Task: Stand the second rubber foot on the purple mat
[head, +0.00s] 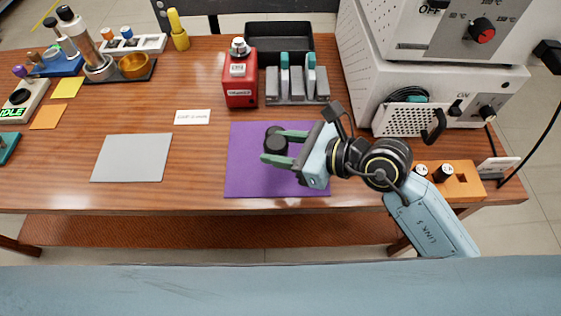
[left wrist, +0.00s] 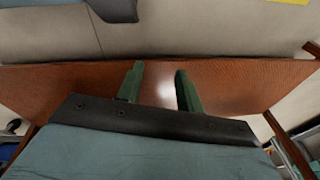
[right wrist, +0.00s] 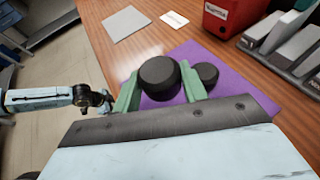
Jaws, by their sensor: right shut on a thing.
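The purple mat (head: 245,180) lies flat on the table. My right gripper (head: 276,148) is above the mat, with its fingers pointing left in the head view. It is shut on a black round rubber foot (right wrist: 160,80), seen between the green fingers in the right wrist view. A second black rubber foot (right wrist: 206,74) stands on the mat just outside the right-hand finger; in the head view it (head: 272,130) shows behind the held foot. Whether the held foot touches the mat is unclear. My left gripper (left wrist: 160,85) is open and empty.
A grey mat (head: 132,158) lies left of the purple one, with a white card (head: 192,117) between. A red box (head: 240,80) and a grey rack (head: 297,95) stand behind the purple mat. An orange block (head: 455,185) and white machine (head: 435,85) stand at the right.

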